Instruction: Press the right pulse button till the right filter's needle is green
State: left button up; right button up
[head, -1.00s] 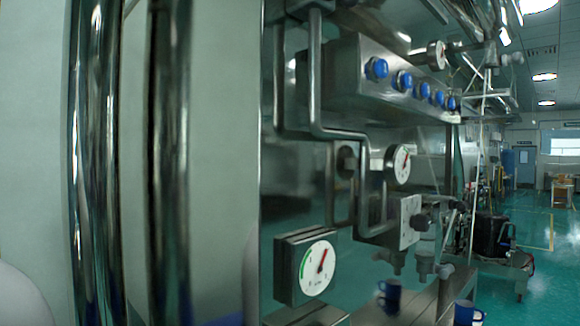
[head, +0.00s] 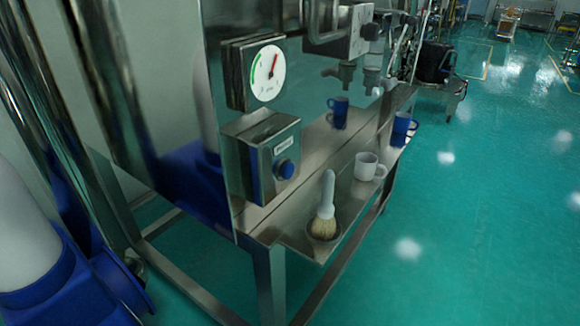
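A square gauge (head: 268,73) with a white round dial sits on the metal panel at upper middle. Its red needle points up and to the right, and a green arc lies along the dial's left side, so the needle is off the green. Below it is a steel button box (head: 262,155) with a small label and a round blue button (head: 286,169). Neither gripper is in view; parts of my own white and blue body show at lower left.
A steel shelf (head: 340,217) below the box holds a brush (head: 324,208), a white mug (head: 368,167) and a blue mug (head: 402,129). Vertical metal pipes stand at left. Green floor (head: 480,220) at right is open.

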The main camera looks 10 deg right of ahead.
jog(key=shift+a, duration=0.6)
